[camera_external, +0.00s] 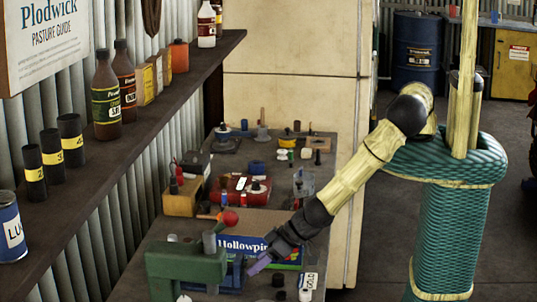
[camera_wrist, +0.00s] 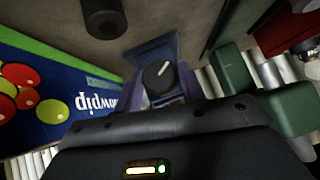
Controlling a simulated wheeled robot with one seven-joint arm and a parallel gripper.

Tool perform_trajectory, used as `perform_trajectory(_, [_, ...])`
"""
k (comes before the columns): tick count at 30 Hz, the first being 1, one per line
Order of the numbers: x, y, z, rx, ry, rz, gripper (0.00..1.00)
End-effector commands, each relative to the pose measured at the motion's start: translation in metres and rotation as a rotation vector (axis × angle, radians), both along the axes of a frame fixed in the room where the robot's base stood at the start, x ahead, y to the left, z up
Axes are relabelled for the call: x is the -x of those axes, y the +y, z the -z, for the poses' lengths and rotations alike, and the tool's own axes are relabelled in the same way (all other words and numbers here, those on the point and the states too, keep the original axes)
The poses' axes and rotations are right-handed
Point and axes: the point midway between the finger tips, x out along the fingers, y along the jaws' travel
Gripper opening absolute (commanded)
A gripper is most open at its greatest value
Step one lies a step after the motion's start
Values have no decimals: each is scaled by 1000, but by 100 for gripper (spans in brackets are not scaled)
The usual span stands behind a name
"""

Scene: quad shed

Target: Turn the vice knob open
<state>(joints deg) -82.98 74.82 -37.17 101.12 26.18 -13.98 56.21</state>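A green vice (camera_external: 187,265) stands on the near end of the bench; its green parts show at the right of the wrist view (camera_wrist: 290,108). A red ball-shaped knob (camera_external: 229,217) sits above the vice. My gripper (camera_external: 259,265) is to the right of the vice, with purple fingers pointing down and left. In the wrist view my fingers (camera_wrist: 163,82) are apart, and a round black knob (camera_wrist: 158,76) with a white pointer mark shows between them, on a blue part (camera_wrist: 152,50). I cannot tell whether the fingers touch this knob or whether it belongs to the vice.
A blue Hollowpine box (camera_external: 285,250) stands close behind my gripper and fills the left of the wrist view (camera_wrist: 55,95). A white-labelled can (camera_external: 308,285) stands to the right. A red toolbox (camera_external: 238,190) and small items crowd the bench behind. A shelf (camera_external: 150,105) overhangs at left.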

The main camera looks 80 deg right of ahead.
Motion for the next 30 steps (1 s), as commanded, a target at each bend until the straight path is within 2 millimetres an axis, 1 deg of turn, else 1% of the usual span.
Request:
perform_trajectory(10, [0, 1, 1, 18, -1, -1, 17])
perform_trajectory(17, [0, 2, 3, 93, -3, -2, 17])
perform_trajectory(23, [0, 4, 5, 213, -5, -3, 17])
perform_trajectory(30, [-1, 6, 6, 407, -7, -2, 17])
